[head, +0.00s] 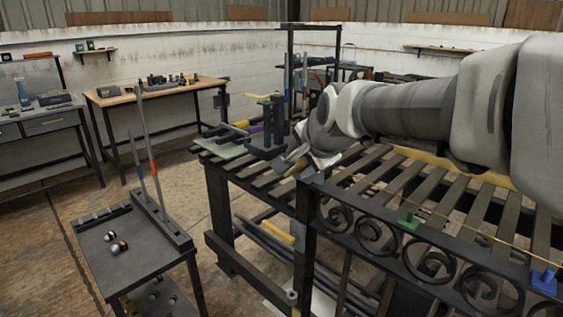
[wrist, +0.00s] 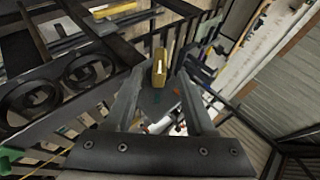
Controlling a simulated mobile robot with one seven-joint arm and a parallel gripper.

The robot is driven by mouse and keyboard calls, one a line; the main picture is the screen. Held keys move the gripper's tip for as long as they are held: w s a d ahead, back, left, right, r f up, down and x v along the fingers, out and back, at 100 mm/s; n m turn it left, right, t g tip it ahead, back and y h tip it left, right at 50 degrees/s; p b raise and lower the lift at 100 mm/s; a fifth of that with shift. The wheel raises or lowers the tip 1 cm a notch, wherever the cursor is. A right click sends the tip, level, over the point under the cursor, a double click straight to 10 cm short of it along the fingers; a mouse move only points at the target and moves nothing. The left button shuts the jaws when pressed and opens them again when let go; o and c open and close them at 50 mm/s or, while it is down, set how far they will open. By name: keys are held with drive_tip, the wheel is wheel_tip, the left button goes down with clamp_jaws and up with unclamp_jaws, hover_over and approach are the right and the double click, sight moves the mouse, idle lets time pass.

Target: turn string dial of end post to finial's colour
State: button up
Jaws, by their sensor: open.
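The scroll gate panel (head: 430,257) runs along the front of the slatted bench, with a dark end post (head: 308,225) at its left end. My gripper (head: 299,160) is at the top of this post. In the wrist view my gripper (wrist: 160,76) is open, its two fingers on either side of a small yellow block (wrist: 160,67) with a pale strip. The block looks like the string dial, but I cannot tell for sure. I cannot tell whether the fingers touch it. A thin string (head: 480,235) runs above the scrolls. The finial and its colour cannot be made out.
A green clip (head: 409,220) and a blue clip (head: 544,281) sit along the panel's top. A dark cart (head: 140,262) with small balls and upright rods stands at the lower left. A wooden-topped bench (head: 150,92) stands behind it, with open floor between.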

sight(293, 173)
drive_tip(key=x, duration=0.6)
drive_tip(key=shift+w+f+b, duration=0.1)
drive_tip(key=shift+w+b, duration=0.1)
drive_tip(key=shift+b, duration=0.2)
clamp_jaws()
